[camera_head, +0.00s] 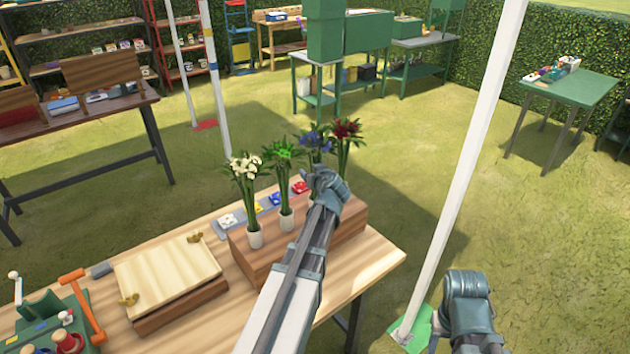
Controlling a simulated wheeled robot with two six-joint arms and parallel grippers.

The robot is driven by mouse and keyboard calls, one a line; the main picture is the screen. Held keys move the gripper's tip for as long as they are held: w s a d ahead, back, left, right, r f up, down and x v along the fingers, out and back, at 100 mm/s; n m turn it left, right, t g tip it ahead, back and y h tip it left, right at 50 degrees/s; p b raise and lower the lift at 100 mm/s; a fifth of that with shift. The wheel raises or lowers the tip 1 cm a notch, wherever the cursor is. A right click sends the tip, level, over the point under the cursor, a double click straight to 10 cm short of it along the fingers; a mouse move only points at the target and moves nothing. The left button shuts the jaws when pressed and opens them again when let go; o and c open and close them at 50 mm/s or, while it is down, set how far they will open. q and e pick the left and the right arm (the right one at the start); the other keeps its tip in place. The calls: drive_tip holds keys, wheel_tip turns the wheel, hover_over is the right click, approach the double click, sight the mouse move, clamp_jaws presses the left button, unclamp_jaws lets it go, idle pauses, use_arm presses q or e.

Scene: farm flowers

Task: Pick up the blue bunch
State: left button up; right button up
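The blue bunch (315,142) stands on the wooden riser (262,262), between a green bunch (284,155) and a red bunch (345,132). Its blooms and upper leaves show; its lower stems and any vase are hidden behind my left gripper (324,182). My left gripper overlaps the base of the blue bunch in the picture. Its fingers are hidden, so I cannot tell whether they touch or grip the stems. My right gripper (468,290) is low at the right, over the grass beside the white pole, away from the flowers; its fingers are not clear.
A white bunch (246,182) stands in a white vase at the left of the row. Coloured cards lie behind the vases. A wooden press board (165,278) and a green tool box (55,320) occupy the table's left. A white pole (470,165) rises at the right.

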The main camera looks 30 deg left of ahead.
use_arm(q)
clamp_jaws()
idle(0.3)
drive_tip(key=shift+r, duration=0.1)
